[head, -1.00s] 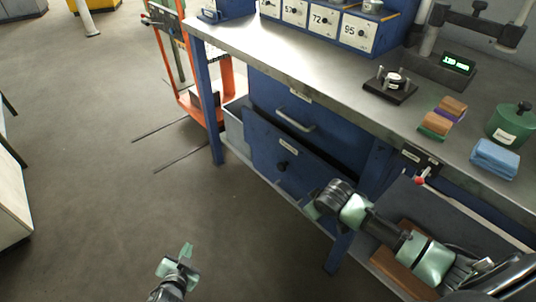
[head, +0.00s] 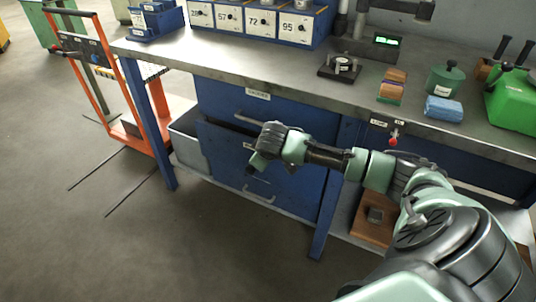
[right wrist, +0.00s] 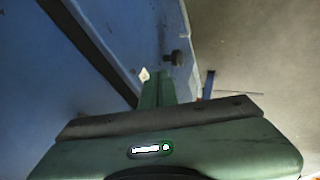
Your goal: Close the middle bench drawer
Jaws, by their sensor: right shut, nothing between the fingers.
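The middle bench drawer (head: 225,146) is a blue panel under the workbench. It stands out from the bench, with a dark gap behind its top edge. My right gripper (head: 256,164) is at the drawer front and partly covers it. In the right wrist view, my right gripper's fingers (right wrist: 156,84) are shut and empty, close to the blue drawer front (right wrist: 125,35). I cannot tell whether the fingers touch the panel. My left gripper is out of view.
The upper drawer's handle (head: 247,120) is above, and a lower handle (head: 258,193) is below. A grey bin (head: 188,140) stands left of the drawer. An orange lift truck (head: 110,85) is farther left. The floor in front is clear.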

